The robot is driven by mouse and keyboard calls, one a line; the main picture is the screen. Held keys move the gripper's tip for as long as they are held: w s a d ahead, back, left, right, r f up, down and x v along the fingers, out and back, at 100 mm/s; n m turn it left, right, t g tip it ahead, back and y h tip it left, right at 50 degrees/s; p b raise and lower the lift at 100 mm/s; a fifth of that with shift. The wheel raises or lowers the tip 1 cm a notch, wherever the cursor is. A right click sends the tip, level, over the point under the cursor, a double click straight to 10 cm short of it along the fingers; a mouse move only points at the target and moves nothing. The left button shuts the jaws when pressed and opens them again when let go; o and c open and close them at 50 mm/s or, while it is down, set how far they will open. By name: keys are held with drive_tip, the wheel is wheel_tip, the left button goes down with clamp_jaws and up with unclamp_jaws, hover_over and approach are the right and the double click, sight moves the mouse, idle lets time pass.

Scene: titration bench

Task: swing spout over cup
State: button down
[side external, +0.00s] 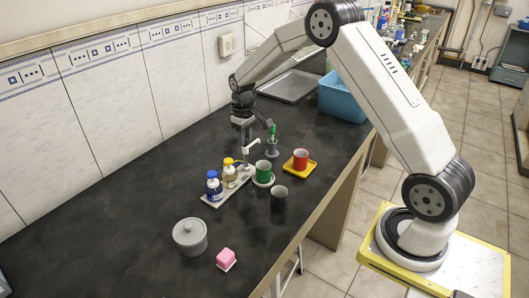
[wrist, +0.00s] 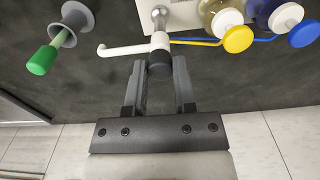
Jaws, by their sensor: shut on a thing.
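The white spout (wrist: 125,48) sticks out sideways from a grey post (wrist: 160,18) in the wrist view and ends in a bent tip at the left. A dark knob (wrist: 159,62) sits at its joint. My gripper (wrist: 159,72) has its two fingers around this knob, shut on it. In the side view the spout (side external: 251,146) stands just below my gripper (side external: 243,121). A green cup (side external: 263,171) on a white saucer (side external: 263,182) stands in front of the spout post. The spout tip appears behind the green cup. No cup shows in the wrist view.
Blue-capped (side external: 213,186) and yellow-capped (side external: 229,174) bottles share the post's base plate. A red cup (side external: 301,159) on a yellow tray, a dark cup (side external: 278,197), and a green-handled tool in a grey holder (side external: 272,148) stand close by. A grey pot (side external: 190,236) is nearer.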

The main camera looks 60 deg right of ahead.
drive_tip(key=m, duration=0.5)
drive_tip(key=shift+m, duration=0.3)
drive_tip(key=m, duration=0.6)
idle(0.4)
drive_tip(key=c, duration=1.1)
unclamp_jaws()
clamp_jaws()
